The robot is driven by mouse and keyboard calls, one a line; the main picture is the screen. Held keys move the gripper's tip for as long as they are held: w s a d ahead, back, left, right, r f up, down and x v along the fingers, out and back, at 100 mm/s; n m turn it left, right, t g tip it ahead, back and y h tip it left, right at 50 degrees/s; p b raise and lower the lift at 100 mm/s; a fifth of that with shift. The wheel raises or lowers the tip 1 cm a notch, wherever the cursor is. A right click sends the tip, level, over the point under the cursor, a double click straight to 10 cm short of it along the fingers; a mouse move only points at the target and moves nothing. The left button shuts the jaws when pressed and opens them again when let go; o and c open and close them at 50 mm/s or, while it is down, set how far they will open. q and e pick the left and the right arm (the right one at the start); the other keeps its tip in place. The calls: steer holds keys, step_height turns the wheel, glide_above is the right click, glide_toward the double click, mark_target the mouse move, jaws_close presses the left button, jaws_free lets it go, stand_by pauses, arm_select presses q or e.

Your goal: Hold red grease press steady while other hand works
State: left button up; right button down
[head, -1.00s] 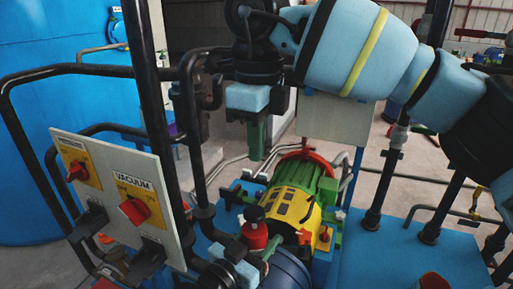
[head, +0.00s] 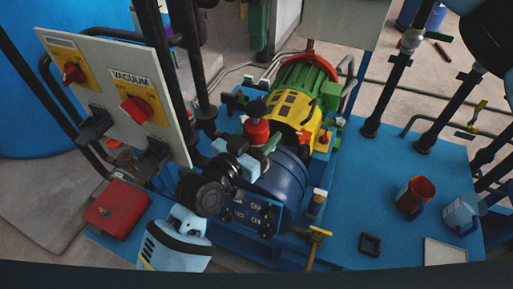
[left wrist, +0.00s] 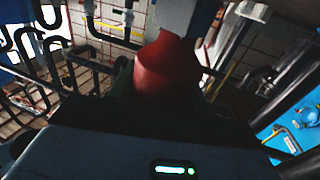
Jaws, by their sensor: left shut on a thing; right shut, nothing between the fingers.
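The red grease press (head: 256,131), a small red cylinder with a black knob on top, stands upright beside the yellow-and-green motor in the head view. My left gripper (head: 257,147) comes up from below and is shut on the press's lower part, which its fingers partly hide. In the left wrist view the press (left wrist: 167,72) shows as a dark red, tapered body directly in front of the gripper.
The motor (head: 302,90) stands close behind the press. A panel with red knobs (head: 120,85) and black pipes crowd the left. A red box (head: 113,208) lies lower left. An orange cup (head: 415,195) and a light blue cup (head: 462,213) stand on the blue deck (head: 350,195), which has free room.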

arm_select(q)
steer(key=o, duration=1.4)
steer(key=v, duration=1.2)
steer(key=shift+a+f, duration=0.1)
steer(key=shift+a, duration=0.05)
